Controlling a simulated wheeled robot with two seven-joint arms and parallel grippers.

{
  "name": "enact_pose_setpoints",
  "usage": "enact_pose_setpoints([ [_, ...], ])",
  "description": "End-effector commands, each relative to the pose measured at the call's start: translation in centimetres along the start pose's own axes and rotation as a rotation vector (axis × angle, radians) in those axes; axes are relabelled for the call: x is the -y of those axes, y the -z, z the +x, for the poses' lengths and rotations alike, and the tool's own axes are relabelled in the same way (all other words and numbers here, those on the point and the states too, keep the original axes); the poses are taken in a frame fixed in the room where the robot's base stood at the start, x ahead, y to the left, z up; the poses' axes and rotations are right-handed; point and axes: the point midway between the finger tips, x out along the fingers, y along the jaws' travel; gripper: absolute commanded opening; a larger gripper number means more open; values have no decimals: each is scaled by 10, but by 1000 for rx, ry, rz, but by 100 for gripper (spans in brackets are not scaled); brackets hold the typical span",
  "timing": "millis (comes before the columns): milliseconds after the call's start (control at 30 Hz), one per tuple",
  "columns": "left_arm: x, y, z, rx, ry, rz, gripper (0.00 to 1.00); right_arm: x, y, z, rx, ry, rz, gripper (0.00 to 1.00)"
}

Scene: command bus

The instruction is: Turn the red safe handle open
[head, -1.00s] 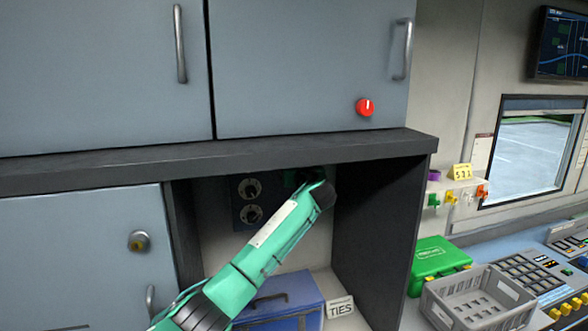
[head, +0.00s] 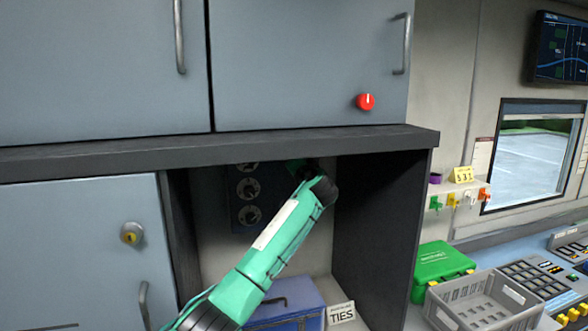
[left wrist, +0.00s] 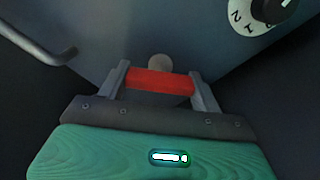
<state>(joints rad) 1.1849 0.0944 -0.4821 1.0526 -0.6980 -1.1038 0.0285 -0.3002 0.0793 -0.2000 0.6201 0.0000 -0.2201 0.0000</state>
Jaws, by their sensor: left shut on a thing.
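The red safe handle (left wrist: 158,83) is a short red bar in the left wrist view, in front of a grey panel with a round grey knob behind it. My left gripper (left wrist: 158,76) has a finger at each end of the bar and is shut on it. In the head view my left arm reaches up into the dark open niche under the upper cabinets. There the handle is hidden and the gripper's fingers cannot be made out. My right gripper is in neither view.
Rotary dials (head: 248,188) sit on the niche's back panel, left of my arm. A blue case (head: 285,305) and a "TIES" sign (head: 341,313) stand below. The niche's dark right wall (head: 380,220) and overhead ledge (head: 220,149) bound the space.

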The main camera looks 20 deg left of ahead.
Motion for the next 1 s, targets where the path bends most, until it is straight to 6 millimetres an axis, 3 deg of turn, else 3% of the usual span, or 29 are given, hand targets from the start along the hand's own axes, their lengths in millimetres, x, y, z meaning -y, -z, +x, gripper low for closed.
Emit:
enact_pose_setpoints([
  [500, -2, 0, 0, 2, -2, 448, 43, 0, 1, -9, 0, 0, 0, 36],
  [1000, -3, -1, 0, 1, -2, 634, 43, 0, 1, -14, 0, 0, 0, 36],
])
